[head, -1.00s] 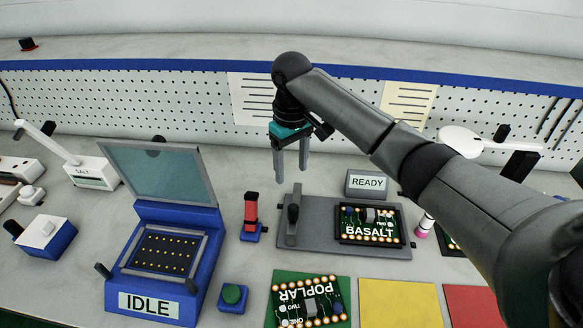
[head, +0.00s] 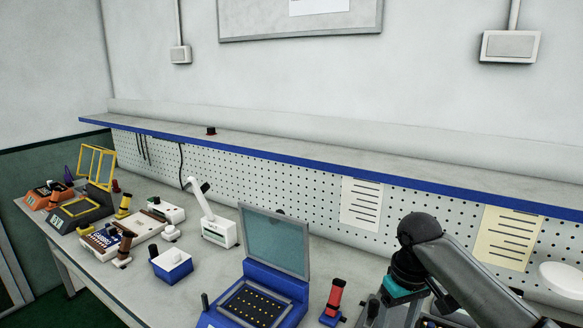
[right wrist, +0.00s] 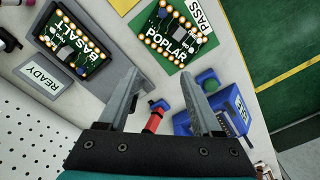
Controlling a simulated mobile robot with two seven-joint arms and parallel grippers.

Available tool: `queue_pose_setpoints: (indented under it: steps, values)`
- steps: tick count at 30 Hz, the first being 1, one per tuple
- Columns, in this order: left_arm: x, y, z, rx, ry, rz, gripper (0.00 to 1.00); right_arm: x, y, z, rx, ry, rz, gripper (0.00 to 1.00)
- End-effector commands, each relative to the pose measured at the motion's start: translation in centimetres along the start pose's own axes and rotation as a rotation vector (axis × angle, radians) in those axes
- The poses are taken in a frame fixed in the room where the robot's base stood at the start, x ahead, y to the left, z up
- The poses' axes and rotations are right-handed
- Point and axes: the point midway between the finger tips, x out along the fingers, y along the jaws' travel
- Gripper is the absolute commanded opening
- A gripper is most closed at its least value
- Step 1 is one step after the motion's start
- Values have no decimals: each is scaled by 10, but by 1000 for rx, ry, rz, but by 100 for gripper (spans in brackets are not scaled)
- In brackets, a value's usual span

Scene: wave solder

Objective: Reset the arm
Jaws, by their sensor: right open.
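My right arm comes in from the right in the head view. Its open gripper (right wrist: 160,78) shows fully in the right wrist view, with nothing between the fingers. In the head view its dark wrist (head: 404,268) is at the lower right. The BASALT board (right wrist: 74,46) sits in the grey fixture (right wrist: 122,48). The POPLAR board (right wrist: 168,38) lies on a green mat (right wrist: 205,50). The gripper hangs above the bench, apart from both boards. My left gripper is not in view.
A blue tester (head: 262,295) with its lid raised stands left of my right arm, a red-topped switch (head: 334,297) beside it. A white lamp-like device (head: 215,228) and blue box (head: 171,265) stand farther left. A shelf (head: 330,165) runs above the pegboard.

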Motion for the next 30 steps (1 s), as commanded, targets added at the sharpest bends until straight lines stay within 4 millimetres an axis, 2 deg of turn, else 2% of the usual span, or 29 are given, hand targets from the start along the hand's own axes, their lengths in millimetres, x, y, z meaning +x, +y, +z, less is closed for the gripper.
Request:
queue_pose_setpoints:
  steps: [3,7,10,15,21,25,30]
  values:
    - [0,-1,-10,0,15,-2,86,22,-21,9,-43,16,-12,66]
    - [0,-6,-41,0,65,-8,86,44,-45,22,-86,41,-28,66]
    - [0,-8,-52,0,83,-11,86,62,-66,37,-116,67,-45,66]
    - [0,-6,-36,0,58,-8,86,87,-101,67,-141,129,-75,66]
    - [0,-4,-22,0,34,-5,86,102,-127,108,-119,201,-94,66]
    - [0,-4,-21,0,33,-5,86,105,-135,137,-79,242,-89,66]
    - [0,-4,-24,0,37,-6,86,102,-134,174,-13,277,-56,66]
